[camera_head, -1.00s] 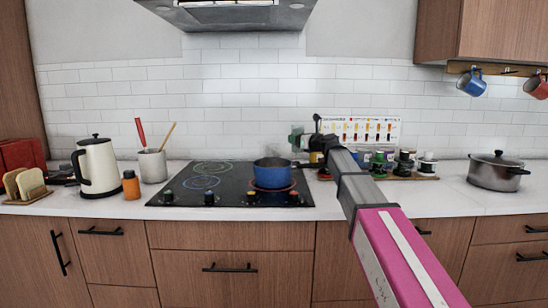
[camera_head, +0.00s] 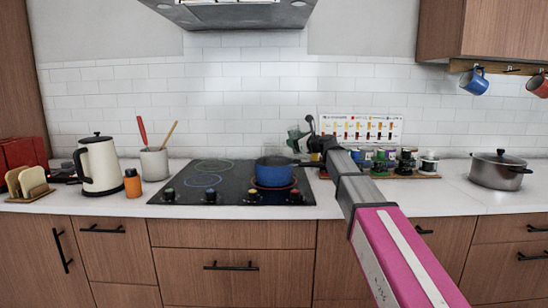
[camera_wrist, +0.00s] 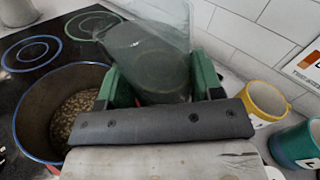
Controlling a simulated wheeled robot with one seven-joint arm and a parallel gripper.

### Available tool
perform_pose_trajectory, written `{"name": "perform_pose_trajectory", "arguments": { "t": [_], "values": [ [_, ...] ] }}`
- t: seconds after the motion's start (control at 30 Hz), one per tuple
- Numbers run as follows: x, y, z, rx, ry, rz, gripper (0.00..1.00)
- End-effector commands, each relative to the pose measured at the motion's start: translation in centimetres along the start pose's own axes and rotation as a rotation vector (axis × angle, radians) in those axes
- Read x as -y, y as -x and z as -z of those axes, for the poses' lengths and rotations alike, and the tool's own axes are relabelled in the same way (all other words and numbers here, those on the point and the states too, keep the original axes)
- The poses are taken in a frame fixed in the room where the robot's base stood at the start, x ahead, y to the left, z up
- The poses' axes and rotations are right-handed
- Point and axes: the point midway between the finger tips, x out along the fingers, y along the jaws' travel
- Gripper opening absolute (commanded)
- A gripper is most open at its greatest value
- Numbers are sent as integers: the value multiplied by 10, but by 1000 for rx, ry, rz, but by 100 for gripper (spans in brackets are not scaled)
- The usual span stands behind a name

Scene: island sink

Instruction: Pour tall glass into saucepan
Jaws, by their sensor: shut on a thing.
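The tall glass (camera_wrist: 150,45) is clear and shows in the wrist view between the two green fingers of my gripper (camera_wrist: 162,78). My gripper is shut on it. The glass leans, and it is hard to make out whether anything is left inside it. The blue saucepan (camera_wrist: 28,125) is below and to the left in the wrist view, with brown grainy contents (camera_wrist: 76,110) in it. In the head view the saucepan (camera_head: 272,177) stands on the cooktop's front right burner, and my gripper (camera_head: 302,140) is above and just right of it.
The cooktop (camera_head: 215,178) is otherwise clear. A yellow cup (camera_wrist: 265,100) and a teal cup (camera_wrist: 296,146) are close on the right. A lidded pot (camera_head: 497,172) stands far right.

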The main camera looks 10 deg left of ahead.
Motion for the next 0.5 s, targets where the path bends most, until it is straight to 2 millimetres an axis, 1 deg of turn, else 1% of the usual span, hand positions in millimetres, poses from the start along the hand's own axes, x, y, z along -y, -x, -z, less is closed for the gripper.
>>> {"name": "perform_pose_trajectory", "arguments": {
  "t": [0.2,0.5],
  "values": [
    [-6,0,1,-8,86,1,32],
    [-10,-1,3,-15,152,1,32]
  ]
}}
